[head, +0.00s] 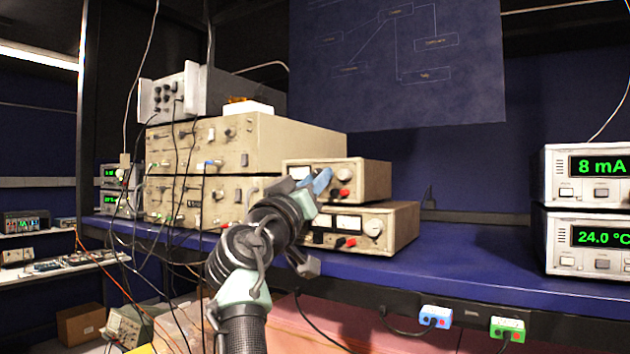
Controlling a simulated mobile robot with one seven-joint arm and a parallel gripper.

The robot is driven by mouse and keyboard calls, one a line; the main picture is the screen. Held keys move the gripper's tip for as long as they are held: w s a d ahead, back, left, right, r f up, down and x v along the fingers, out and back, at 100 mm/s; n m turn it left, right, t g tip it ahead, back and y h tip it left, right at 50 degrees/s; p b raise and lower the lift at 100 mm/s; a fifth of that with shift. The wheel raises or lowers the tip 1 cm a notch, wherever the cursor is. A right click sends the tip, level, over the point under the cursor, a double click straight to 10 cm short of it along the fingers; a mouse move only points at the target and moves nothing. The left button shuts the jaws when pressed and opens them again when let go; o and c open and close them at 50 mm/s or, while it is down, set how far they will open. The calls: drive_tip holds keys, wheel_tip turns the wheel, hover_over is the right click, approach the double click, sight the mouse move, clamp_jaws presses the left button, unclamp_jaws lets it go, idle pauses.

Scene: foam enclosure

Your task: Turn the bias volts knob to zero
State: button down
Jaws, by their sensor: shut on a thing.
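Two small beige instrument boxes are stacked on the blue bench, an upper box (372,180) and a lower box (405,232). Both have pale meters and red terminals on their fronts. My gripper (312,183) is at the front of the upper box and covers part of its panel. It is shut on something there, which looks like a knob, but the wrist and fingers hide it. The lower box's round pale knob (374,228) is in plain view, apart from the fingers. The bias volts label and any pointer or scale are too small or hidden to read.
Large beige rack units (235,140) with many cables stand left of the small boxes. Two displays (590,175) reading 8 mA and 24.0 °C stand at the right. The blue bench top (470,255) between is clear. A dark panel (400,60) hangs above.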

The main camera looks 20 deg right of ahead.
drive_tip(key=n+y+p, duration=0.2)
drive_tip(key=n+p, duration=0.1)
drive_tip(key=n, duration=0.3)
drive_tip(key=r+n+y+p, duration=0.1)
drive_tip(key=n+y+p, duration=0.1)
drive_tip(key=n+p, duration=0.2)
drive_tip(key=n+y+p, duration=0.3)
drive_tip(key=n, duration=0.4)
drive_tip(key=shift+s+d+r+n+g+p, duration=0.15)
drive_tip(key=shift+s+d+n+g+p, duration=0.1)
drive_tip(key=shift+n+g+p, duration=0.15)
drive_tip(key=n+g, duration=0.1)
drive_tip(key=n, duration=0.2)
drive_tip(key=shift+r+g, duration=0.1)
drive_tip(key=shift+g, duration=0.2)
drive_tip(key=shift+n, duration=0.3)
drive_tip(key=c, duration=0.9)
unclamp_jaws()
